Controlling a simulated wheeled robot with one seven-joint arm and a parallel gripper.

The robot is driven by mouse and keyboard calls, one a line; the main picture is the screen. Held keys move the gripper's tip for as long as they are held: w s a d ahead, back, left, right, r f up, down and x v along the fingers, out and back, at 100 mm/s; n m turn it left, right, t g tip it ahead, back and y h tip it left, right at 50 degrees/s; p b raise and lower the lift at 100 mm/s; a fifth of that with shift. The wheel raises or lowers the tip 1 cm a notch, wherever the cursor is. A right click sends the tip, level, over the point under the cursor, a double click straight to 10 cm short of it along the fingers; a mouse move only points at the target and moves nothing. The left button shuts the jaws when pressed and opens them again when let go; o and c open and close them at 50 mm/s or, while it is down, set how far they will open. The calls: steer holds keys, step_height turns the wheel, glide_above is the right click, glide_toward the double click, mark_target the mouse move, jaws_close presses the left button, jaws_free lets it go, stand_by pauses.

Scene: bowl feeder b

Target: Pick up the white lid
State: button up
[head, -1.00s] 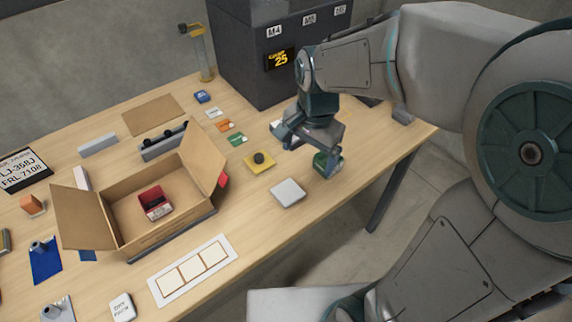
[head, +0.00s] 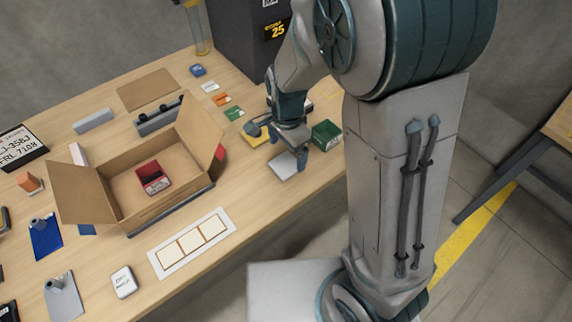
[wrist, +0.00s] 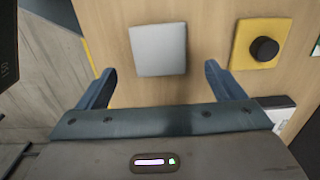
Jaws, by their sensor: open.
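The white lid (wrist: 158,50) is a flat, pale square lying on the wooden table in the wrist view. In the head view the lid (head: 284,166) lies near the table's front edge, partly hidden by my gripper. My gripper (head: 281,148) is above the table at the lid. In the wrist view my gripper (wrist: 160,80) is open, its fingers apart on either side of the lid's near edge, with nothing between them. I cannot tell its exact height over the lid.
A yellow plate with a black knob (wrist: 264,49) sits right of the lid in the wrist view. A green box (head: 326,134) stands beside my gripper. An open cardboard box (head: 163,214) holds a red container (head: 153,178). A white three-square card (head: 192,243) lies in front.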

mark_target(287, 163)
step_height(287, 163, down, 5)
steer(key=shift+r, duration=0.2)
steer(key=c, duration=1.1)
steer(key=shift+o, duration=0.2)
steer(key=shift+r, duration=0.2)
